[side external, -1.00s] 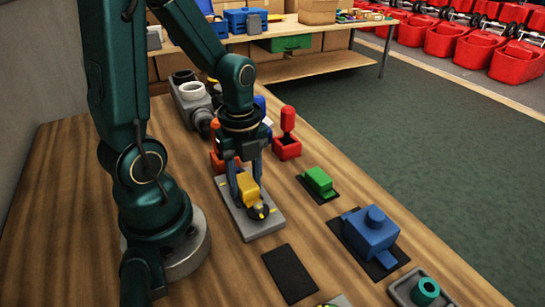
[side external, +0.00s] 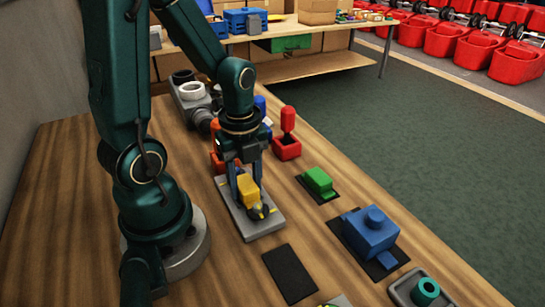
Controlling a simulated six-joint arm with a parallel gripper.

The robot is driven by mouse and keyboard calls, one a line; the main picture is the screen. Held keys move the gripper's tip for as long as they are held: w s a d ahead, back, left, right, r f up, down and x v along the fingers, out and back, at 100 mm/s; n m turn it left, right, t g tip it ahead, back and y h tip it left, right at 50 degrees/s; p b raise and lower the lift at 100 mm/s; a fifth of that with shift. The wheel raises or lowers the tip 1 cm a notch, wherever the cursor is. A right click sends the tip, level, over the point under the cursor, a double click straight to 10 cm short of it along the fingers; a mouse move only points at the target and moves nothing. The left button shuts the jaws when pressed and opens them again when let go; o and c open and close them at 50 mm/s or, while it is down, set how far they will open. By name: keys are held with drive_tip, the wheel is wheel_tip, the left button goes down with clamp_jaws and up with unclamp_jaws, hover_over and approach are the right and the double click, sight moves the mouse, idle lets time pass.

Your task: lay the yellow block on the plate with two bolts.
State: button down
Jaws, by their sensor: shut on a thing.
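The yellow block (side external: 248,190) is between the fingers of my gripper (side external: 247,194), which is shut on it. The block is over the grey plate (side external: 262,228), near its middle, low down. I cannot tell whether it touches the plate. A dark round piece with a yellowish part shows at the block's near side; the bolts cannot be made out clearly. The plate lies flat on the wooden table, and my fingers hide part of its far half.
A black mat (side external: 290,273) lies bare in front of the plate. A green block (side external: 318,181), a blue block (side external: 370,232) and a red holder (side external: 287,146) stand to the right. A grey tray with a teal ring (side external: 426,290) is at the near right. Orange and blue items stand close behind my gripper.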

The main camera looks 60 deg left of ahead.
drive_tip(key=shift+f, duration=0.1)
drive_tip(key=shift+r, duration=1.1)
drive_tip(key=shift+f, duration=0.25)
idle(0.5)
drive_tip(key=shift+f, duration=0.3)
drive_tip(key=shift+s+f, duration=0.1)
drive_tip(key=shift+f, duration=0.6)
idle(1.2)
drive_tip(key=shift+c, duration=1.7)
unclamp_jaws()
drive_tip(key=shift+c, duration=0.9)
